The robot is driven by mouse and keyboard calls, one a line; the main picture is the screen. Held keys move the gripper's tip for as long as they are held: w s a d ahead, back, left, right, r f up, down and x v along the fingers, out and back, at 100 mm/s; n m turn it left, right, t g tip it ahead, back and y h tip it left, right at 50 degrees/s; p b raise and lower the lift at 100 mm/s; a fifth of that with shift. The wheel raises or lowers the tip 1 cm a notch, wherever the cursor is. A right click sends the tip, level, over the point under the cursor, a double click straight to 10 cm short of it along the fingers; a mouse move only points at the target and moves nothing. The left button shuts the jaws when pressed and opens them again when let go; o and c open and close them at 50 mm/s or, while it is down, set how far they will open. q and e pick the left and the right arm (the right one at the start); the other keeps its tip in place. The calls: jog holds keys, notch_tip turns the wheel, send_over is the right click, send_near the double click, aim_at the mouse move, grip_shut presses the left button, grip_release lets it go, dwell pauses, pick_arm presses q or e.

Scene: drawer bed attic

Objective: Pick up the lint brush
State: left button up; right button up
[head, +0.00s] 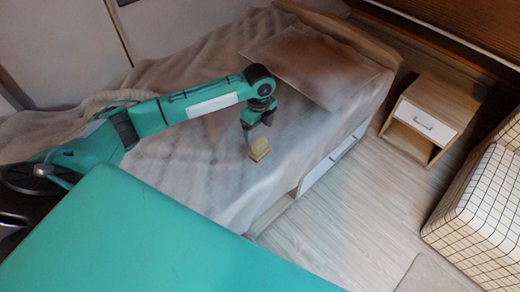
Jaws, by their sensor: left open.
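A small tan, block-like object (259,149), which seems to be the lint brush, lies on the bed (180,90) near its long edge. It is too small to make out a handle or bristles. My left gripper (256,128) is just above it, pointing down, with its jaws open. I cannot tell whether a finger touches the object. My right gripper is not in view.
A brown pillow (312,66) lies at the headboard end of the bed. A bed drawer (328,166) with a white front is in the side below. A nightstand (435,115) and a checked upholstered piece (485,200) stand at right. Wooden floor (335,225) between is clear.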

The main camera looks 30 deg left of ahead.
aim_at(259, 142)
pick_arm(q)
notch_tip(259, 142, down, 3)
jog(key=shift+f, duration=0.2)
jog(key=f, duration=0.5)
jog(key=shift+w+b, duration=0.3)
jog(key=shift+f, duration=0.2)
jog(key=shift+c, duration=0.7)
jog(key=c, duration=1)
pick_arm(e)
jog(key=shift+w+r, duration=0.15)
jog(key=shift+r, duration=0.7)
pick_arm(q)
jog(key=shift+r, duration=0.1)
